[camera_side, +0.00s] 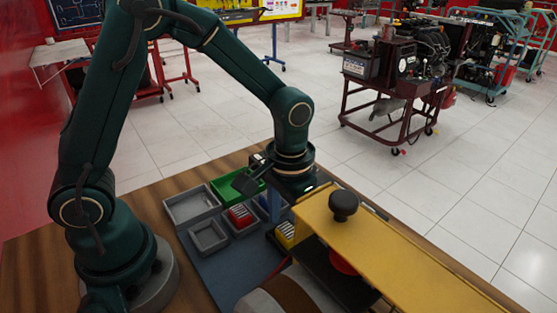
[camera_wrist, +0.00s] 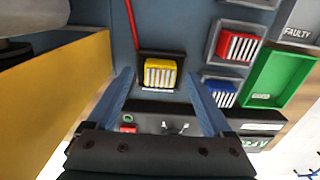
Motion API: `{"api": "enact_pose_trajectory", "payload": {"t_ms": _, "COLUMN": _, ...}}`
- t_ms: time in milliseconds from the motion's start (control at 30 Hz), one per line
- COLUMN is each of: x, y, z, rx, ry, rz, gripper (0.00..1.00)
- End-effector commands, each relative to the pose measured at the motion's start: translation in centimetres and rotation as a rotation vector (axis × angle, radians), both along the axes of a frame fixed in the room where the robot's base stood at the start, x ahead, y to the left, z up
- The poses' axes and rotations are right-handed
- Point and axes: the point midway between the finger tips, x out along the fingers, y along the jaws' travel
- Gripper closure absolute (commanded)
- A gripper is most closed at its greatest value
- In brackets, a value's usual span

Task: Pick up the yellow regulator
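The yellow regulator (camera_wrist: 160,73) is a finned block standing in a small black holder in the wrist view. In the side view it shows (camera_side: 286,231) partly hidden by the large yellow structure. My gripper (camera_wrist: 158,84) has two blue fingers spread wide in the wrist view, one on each side of the regulator's line, with nothing between them. In the side view my gripper (camera_side: 283,195) hangs over the work area, above the regulator; its fingertips are hard to make out there. The exact gap between fingertips and regulator cannot be told.
A red finned block (camera_wrist: 237,47) and a blue one (camera_wrist: 222,95) sit in grey trays to the right. A green tray (camera_wrist: 275,85) lies beyond them. A large yellow structure (camera_side: 385,245) with a black knob (camera_side: 343,205) stands close beside the regulator.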

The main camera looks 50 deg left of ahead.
Motion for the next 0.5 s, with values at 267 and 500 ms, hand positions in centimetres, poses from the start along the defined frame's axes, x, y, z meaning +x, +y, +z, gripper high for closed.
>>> {"api": "enact_pose_trajectory", "payload": {"t_ms": 267, "x": 0.01, "y": 0.00, "z": 0.04, "rx": 0.000, "ry": 0.000, "rz": 0.000, "gripper": 1.00}}
{"api": "enact_pose_trajectory", "payload": {"t_ms": 500, "x": 0.02, "y": 0.00, "z": 0.15, "rx": 0.000, "ry": -0.001, "rz": 0.000, "gripper": 1.00}}
